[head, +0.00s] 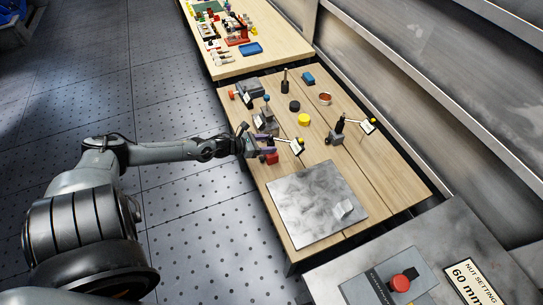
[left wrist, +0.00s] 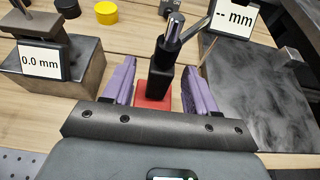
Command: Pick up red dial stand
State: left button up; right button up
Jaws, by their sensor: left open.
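The red dial stand (head: 271,158) stands on the wooden bench, near its left edge. In the left wrist view its red base (left wrist: 153,95) carries a dark post with a metal tip, and a thin arm runs toward a white "-- mm" display (left wrist: 232,17). That display also shows in the head view (head: 297,146). My left gripper (head: 262,146) is at the stand. Its purple fingers (left wrist: 161,88) are open on either side of the post and red base, with visible gaps. The lower part of the base is hidden by the gripper body. My right gripper is in neither view.
A grey block gauge reading 0.0 mm (left wrist: 40,62) stands close to the left of my gripper. A grey plate (head: 310,205) lies to the right. Another dial stand (head: 336,136), a yellow disc (head: 304,119) and a black disc (head: 294,105) stand farther back.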

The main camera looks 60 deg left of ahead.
pick_arm(q)
jog(key=shift+x, duration=2.05)
jog(key=shift+r, duration=0.1)
grip_shut()
jog(key=shift+r, duration=0.15)
